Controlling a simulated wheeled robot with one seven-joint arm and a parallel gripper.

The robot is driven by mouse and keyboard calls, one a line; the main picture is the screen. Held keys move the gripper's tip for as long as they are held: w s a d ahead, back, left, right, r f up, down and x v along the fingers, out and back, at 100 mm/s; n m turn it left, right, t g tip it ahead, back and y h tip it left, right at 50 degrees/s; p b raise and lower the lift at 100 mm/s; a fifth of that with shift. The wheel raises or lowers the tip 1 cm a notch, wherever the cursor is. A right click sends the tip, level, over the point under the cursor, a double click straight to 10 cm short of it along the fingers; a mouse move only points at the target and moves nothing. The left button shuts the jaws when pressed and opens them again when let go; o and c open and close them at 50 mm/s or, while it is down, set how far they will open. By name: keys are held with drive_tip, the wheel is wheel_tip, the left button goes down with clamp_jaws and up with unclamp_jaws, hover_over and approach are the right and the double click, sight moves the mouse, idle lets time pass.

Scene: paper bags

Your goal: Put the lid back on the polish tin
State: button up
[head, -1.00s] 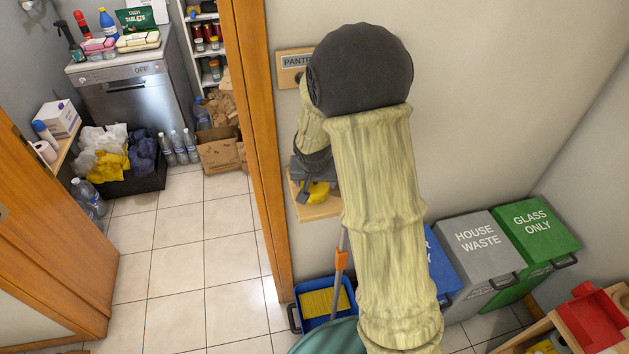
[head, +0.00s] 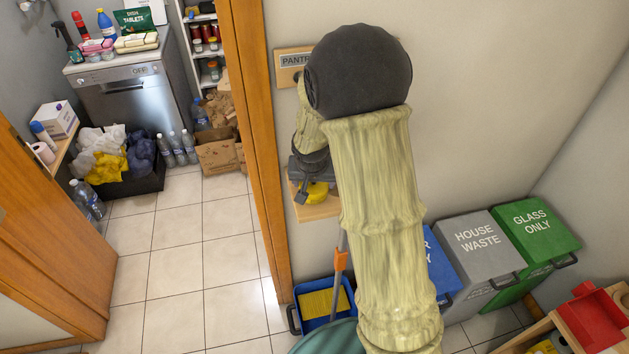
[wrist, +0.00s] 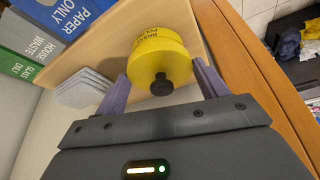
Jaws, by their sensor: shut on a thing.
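The yellow polish tin (wrist: 158,36) shows in the wrist view over the wooden shelf, its dark lettering upside down on its side. Its round yellow lid (wrist: 146,66), with a black knob (wrist: 161,86) in the middle, faces the camera in front of the tin. My gripper (wrist: 161,76) has a purple-grey finger on each side of the lid and is shut on it. I cannot tell whether the lid is seated or held slightly off the tin. In the head view my gripper (head: 302,192) is at the small wall shelf, partly hiding the yellow tin (head: 317,192).
The small wooden shelf (head: 318,211) also holds a grey stack of flat pieces (wrist: 84,88). Below are a blue bucket (head: 325,304) and blue, grey (head: 485,250) and green (head: 537,232) bins. A wooden door frame (head: 262,150) stands close to the left.

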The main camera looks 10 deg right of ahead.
idle(0.3)
drive_tip(key=o, duration=1)
drive_tip(key=shift+o, duration=0.4)
drive_tip(key=shift+r, duration=0.1)
drive_tip(key=shift+r+p, duration=2.6)
drive_tip(key=shift+r, duration=0.85)
drive_tip(key=shift+c, duration=0.2)
clamp_jaws()
